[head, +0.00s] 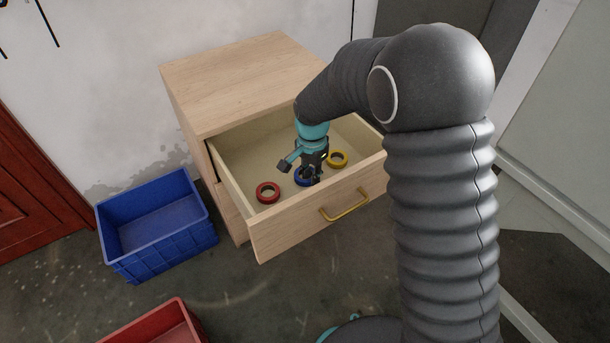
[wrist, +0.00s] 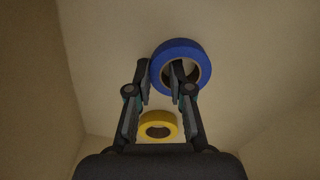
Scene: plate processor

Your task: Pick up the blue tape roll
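The blue tape roll (head: 301,177) lies in the open drawer between a red roll and a yellow roll. In the head view my gripper hides part of it. In the wrist view the blue tape roll (wrist: 196,55) shows at the fingertips of my gripper (wrist: 160,77). The fingers are apart. The right fingertip overlaps the hole of the roll, and the left fingertip is by the roll's left outer edge. I cannot tell how far down the fingertips reach. In the head view my gripper (head: 313,179) points down into the drawer.
The red tape roll (head: 268,186) and the yellow tape roll (head: 338,153) lie beside the blue one. The drawer's front (head: 300,222) and side walls surround them. A wooden cabinet (head: 235,80) holds the drawer. A blue crate (head: 157,252) and a red crate (head: 140,332) stand on the floor.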

